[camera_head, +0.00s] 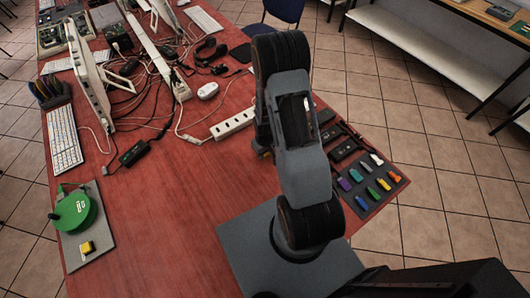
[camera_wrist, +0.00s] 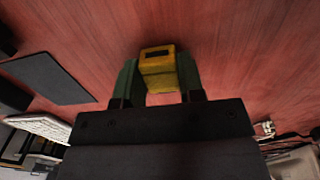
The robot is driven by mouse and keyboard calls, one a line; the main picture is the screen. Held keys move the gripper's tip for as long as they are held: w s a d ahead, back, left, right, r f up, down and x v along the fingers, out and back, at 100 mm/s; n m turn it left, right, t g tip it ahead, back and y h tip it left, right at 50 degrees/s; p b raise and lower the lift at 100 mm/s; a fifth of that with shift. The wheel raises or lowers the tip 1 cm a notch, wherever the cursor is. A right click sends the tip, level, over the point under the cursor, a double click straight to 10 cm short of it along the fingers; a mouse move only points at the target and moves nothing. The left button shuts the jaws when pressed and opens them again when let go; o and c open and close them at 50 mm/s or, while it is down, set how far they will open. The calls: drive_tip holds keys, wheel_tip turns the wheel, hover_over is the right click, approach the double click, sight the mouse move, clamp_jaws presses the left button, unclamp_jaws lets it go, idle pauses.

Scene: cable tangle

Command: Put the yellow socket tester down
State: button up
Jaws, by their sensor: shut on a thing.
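The yellow socket tester (camera_wrist: 158,66) shows in the wrist view as a small yellow block with a dark slot. My gripper (camera_wrist: 159,80) is shut on it, with one green finger on each side. The red tabletop (camera_wrist: 235,50) lies beyond it; I cannot tell how large the gap is. In the head view my arm hides the gripper's tips and most or all of the tester.
A white power strip (camera_head: 233,123) lies left of my arm. A dark tray with several coloured pieces (camera_head: 356,207) is at the right edge. A grey board (camera_head: 99,256) with a green reel (camera_head: 75,212) is at left. Cables tangle at the back; the table's middle is clear.

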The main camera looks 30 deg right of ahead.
drive_tip(key=o, duration=1)
drive_tip(key=shift+f, duration=0.15)
drive_tip(key=s+a+r+t+b, duration=0.1)
drive_tip(key=a+r, duration=0.1)
drive_tip(key=r, duration=1)
drive_tip(key=s+a+r+t+b, duration=0.1)
drive_tip(key=a+r, duration=0.1)
drive_tip(key=r, duration=1)
drive_tip(key=s+a+r+m+t, duration=0.1)
drive_tip(key=s+a+r, duration=0.3)
drive_tip(key=s+r, duration=0.4)
wheel_tip(320, 180, up, 2)
drive_tip(key=shift+r+t, duration=0.2)
drive_tip(key=shift+t, duration=0.5)
drive_tip(key=shift+c, duration=0.5)
